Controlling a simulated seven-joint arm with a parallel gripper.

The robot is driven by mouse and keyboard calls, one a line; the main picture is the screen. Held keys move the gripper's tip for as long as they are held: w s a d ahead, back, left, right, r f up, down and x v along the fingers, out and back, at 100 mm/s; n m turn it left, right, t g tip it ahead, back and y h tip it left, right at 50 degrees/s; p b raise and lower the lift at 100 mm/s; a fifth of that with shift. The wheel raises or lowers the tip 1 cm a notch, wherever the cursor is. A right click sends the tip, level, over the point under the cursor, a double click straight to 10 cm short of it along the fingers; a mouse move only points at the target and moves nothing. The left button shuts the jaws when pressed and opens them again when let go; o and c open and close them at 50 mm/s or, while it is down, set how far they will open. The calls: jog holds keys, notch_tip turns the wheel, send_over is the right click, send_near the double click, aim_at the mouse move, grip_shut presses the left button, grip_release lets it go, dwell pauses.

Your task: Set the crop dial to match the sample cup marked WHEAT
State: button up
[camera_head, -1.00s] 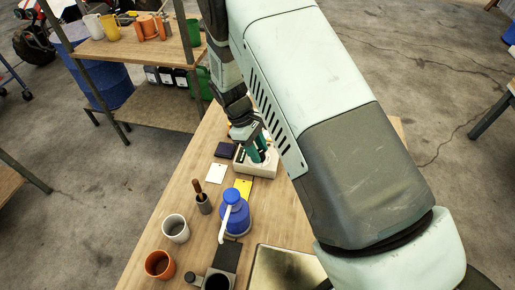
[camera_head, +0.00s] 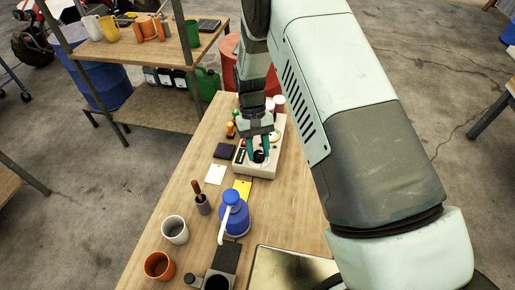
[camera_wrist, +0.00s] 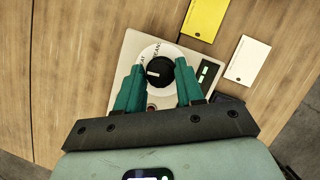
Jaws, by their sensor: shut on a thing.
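The crop dial (camera_wrist: 158,72) is a round black knob with a pale pointer line, set in a white lettered ring on a beige box (camera_head: 276,150). In the wrist view the teal fingers of my gripper (camera_wrist: 159,68) stand on either side of the knob, shut on it. The ring's lettering is partly covered; an ending "AT" shows at its left, and other letters show at the top. The pointer lies roughly sideways. In the head view my gripper (camera_head: 259,157) hides most of the dial. No cup marked WHEAT can be read.
A yellow card (camera_head: 242,189) and a white card (camera_head: 215,174) lie near the box. Small coloured-top items (camera_head: 231,129) stand behind the box, partly hidden.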

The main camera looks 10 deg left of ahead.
jog(key=shift+w+m+y, duration=0.1)
jog(key=shift+m+y, duration=0.2)
jog(key=shift+m, duration=0.4)
jog(key=o, duration=1)
jog(key=shift+r, duration=0.1)
jog(key=v, duration=1)
jog(key=shift+r, duration=0.3)
jog(key=shift+w+r, duration=0.1)
jog(key=shift+w, duration=0.1)
